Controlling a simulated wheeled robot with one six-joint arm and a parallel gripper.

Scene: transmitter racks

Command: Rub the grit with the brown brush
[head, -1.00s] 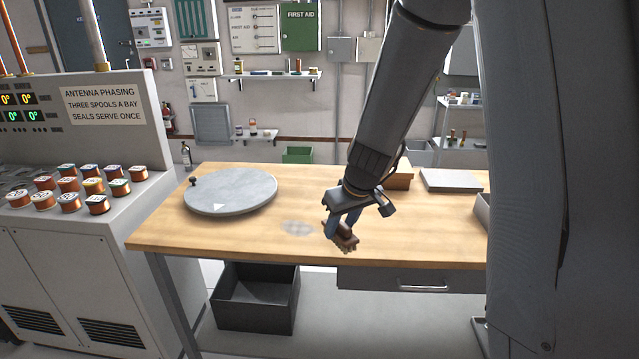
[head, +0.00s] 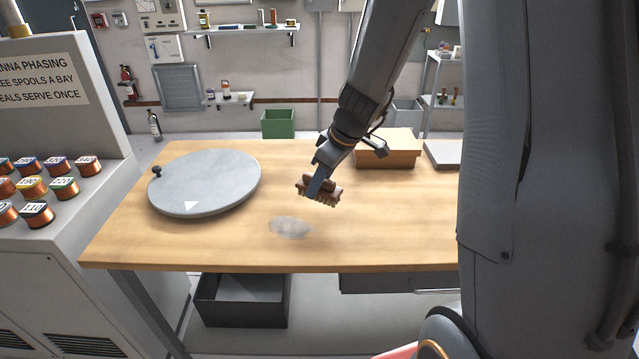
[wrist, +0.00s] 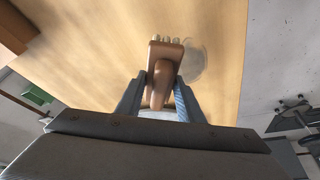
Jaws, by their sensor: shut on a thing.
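My gripper (head: 319,187) is shut on the brown brush (head: 326,195) and holds it above the wooden workbench (head: 370,225). The brush has a brown back and pale tufts that point down. The grit (head: 291,227) is a grey smudge on the bench top, below and a little left of the brush in the head view. In the wrist view the brush (wrist: 162,68) sits between the two fingers, and the grit (wrist: 192,62) shows partly behind it.
A round grey turntable (head: 205,182) with a white triangle mark lies on the bench's left part. A brown box (head: 388,152) and a grey slab (head: 442,153) stand at the back right. A dark bin (head: 243,300) is under the bench. Bench top around the grit is clear.

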